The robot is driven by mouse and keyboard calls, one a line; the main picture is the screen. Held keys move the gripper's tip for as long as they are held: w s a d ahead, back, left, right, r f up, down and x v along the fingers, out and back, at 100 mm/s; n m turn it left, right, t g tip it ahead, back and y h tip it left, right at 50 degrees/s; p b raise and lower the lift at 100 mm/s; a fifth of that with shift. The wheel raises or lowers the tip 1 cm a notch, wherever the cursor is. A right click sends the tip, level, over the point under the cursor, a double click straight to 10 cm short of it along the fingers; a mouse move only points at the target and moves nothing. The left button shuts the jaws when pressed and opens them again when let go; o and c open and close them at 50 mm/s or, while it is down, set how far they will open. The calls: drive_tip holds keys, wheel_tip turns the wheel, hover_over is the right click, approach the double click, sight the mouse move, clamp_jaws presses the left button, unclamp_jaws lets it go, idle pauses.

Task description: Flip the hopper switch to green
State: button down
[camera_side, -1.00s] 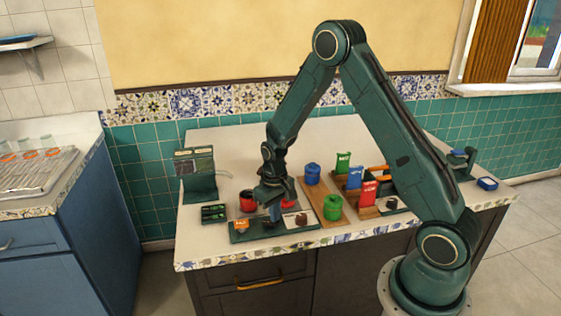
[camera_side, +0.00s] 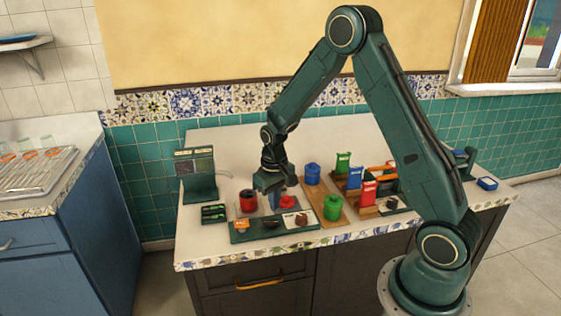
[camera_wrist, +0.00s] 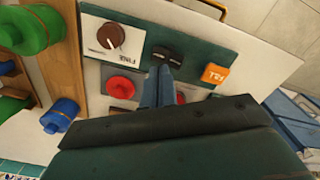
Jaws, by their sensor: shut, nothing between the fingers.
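A dark rocker switch (camera_side: 270,223) sits on the green control panel (camera_side: 250,234), between the orange button (camera_side: 242,225) and the dial plate with a brown knob (camera_side: 301,219). In the wrist view the rocker (camera_wrist: 167,57) lies just beyond my fingertips. I cannot tell whether it is the hopper switch or which way it is set. A small dark box with green marks (camera_side: 213,213) stands left of the panel. My gripper (camera_side: 275,207) is shut and empty, a little above and behind the panel. Its blue fingers (camera_wrist: 162,72) also show in the wrist view.
Blue (camera_side: 312,174) and green (camera_side: 333,208) canisters stand on a wooden board (camera_side: 321,194) to the right. A green display stand (camera_side: 199,177) is at the left.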

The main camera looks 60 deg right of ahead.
drive_tip(key=shift+r, duration=1.35)
wheel_tip(320, 180, up, 16)
drive_tip(key=n+t, duration=0.1)
drive_tip(key=t, duration=0.2)
hover_over(275, 222)
drive_tip(key=s+a, duration=0.6)
drive_tip(key=s, duration=0.2)
drive_tip(key=s+a+r+n+t, duration=0.1)
drive_tip(key=s+a+r, duration=0.1)
drive_tip(key=s, duration=0.5)
drive_tip(key=s+a+r+n+t, duration=0.1)
drive_tip(key=s+a+r, duration=0.1)
drive_tip(key=s, duration=0.5)
drive_tip(key=shift+s+r+t, duration=0.3)
drive_tip(key=shift+s+r, duration=0.05)
drive_tip(key=shift+r, duration=0.5)
